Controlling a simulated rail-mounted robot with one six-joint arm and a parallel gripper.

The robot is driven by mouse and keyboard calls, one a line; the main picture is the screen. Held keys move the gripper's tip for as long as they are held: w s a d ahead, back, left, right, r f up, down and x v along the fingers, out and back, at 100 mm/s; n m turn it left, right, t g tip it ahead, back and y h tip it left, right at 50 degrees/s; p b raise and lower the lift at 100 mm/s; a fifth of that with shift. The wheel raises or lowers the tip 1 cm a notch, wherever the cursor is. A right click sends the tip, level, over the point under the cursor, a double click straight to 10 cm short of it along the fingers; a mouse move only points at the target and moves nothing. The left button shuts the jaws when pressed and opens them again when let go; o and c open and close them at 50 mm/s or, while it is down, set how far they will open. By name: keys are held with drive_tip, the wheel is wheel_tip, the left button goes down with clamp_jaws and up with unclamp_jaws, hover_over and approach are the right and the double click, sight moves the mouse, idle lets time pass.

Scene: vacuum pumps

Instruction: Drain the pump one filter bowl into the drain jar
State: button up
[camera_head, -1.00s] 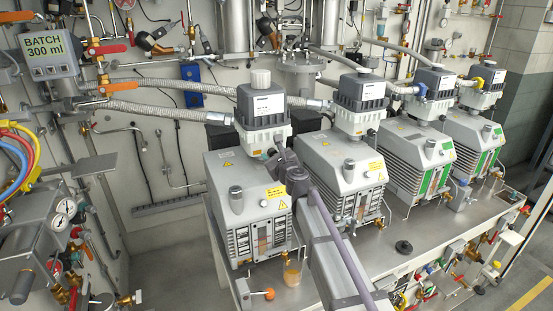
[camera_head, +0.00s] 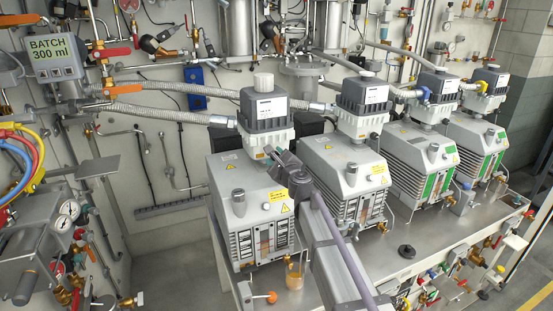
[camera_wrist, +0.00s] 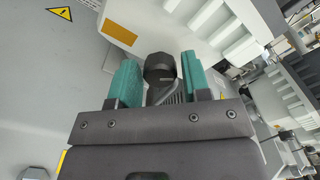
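Pump one is the leftmost pump (camera_head: 225,180), grey with a yellow warning label. Its filter housing (camera_head: 264,105), a grey and white block with a pale cap, stands upright on top. My gripper (camera_head: 283,163) is at the housing's lower right side, partly hidden by my own arm. In the wrist view, its two teal fingers (camera_wrist: 161,82) stand apart on either side of a dark round knob (camera_wrist: 159,68). I see no clear contact with the knob. The drain jar (camera_head: 294,278), clear with amber content, stands on the bench below, at the pump's front right corner.
Three similar pumps (camera_head: 345,180) stand to the right. Corrugated hoses (camera_head: 170,110) run behind them. An orange knob (camera_head: 271,297) is beside the jar. A display (camera_head: 50,48) reads "BATCH 300 ml". Some bench surface (camera_head: 405,228) is clear in front of the other pumps.

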drive_tip(key=shift+o, duration=1.2)
drive_tip(key=shift+s+d, duration=0.1)
drive_tip(key=shift+s, duration=0.05)
drive_tip(key=shift+v, duration=0.85)
drive_tip(key=v, duration=0.6)
